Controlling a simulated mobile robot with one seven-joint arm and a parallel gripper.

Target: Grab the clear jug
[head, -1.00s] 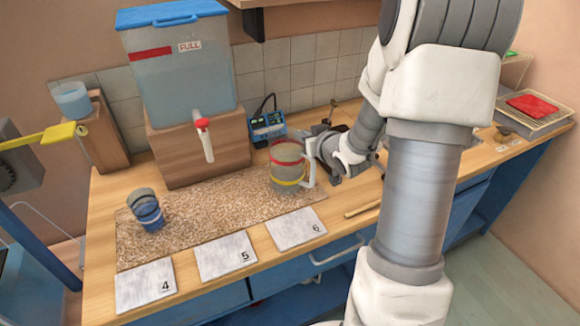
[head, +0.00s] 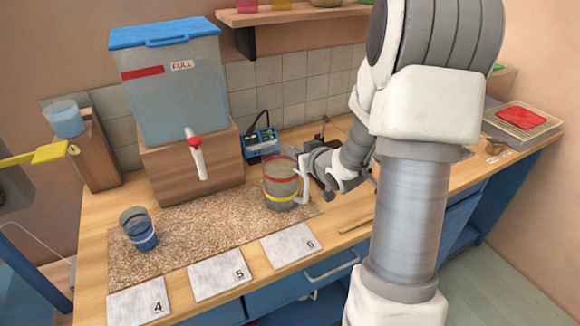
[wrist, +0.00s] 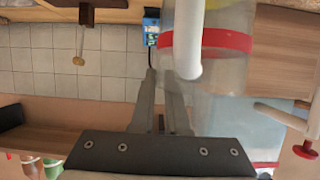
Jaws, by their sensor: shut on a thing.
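The clear jug (head: 281,183) has a red band near its rim, a yellow band lower down and a white handle on its right side. It stands upright on the speckled mat in the head view. My gripper (head: 312,172) is at the handle from the right. In the wrist view the jug (wrist: 222,62) fills the upper right, with its pale handle (wrist: 187,40) just beyond the ends of my fingers (wrist: 163,85). The gripper is shut on the handle, though the exact contact is hard to see.
A blue-banded cup (head: 138,230) stands on the left of the mat (head: 205,222). Behind is a large blue-lidded water tank (head: 172,95) on a wooden block, its tap (head: 198,158) pointing forward. A blue device (head: 260,143) sits behind the jug. Numbered tiles (head: 222,282) line the front.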

